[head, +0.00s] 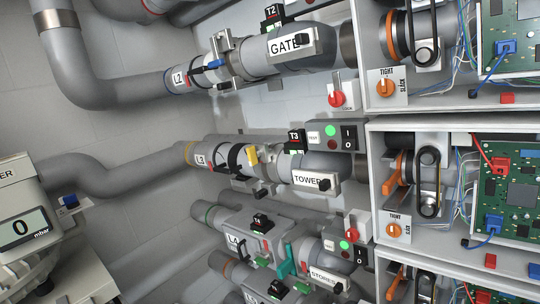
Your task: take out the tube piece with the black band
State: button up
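In the middle row, a grey tube piece labelled L3 (202,155) joins a tube labelled TOWER (318,180). I cannot tell whether this loop is a painted band or a clamp. In the upper row, the tube piece labelled L2 (179,80) lies in line with the GATE tube (291,44). No separate tube piece with a clear black band stands out. My gripper is not in view.
Open grey boxes with belts and green circuit boards (510,180) fill the right side. A gauge reading 0 mbar (22,229) stands at lower left. More tubes, including STORES (326,275), crowd the bottom. Bare wall (110,130) shows between the left pipes.

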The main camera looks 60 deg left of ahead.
aim_at(231, 159)
jog(key=u, duration=0.4)
jog(key=i, duration=1.1)
jog(key=u, duration=1)
jog(key=i, duration=0.45)
jog(key=u, duration=0.25)
jog(key=k, duration=0.85)
jog(key=u, duration=0.2)
jog(key=i, duration=0.85)
jog(key=z, duration=0.05)
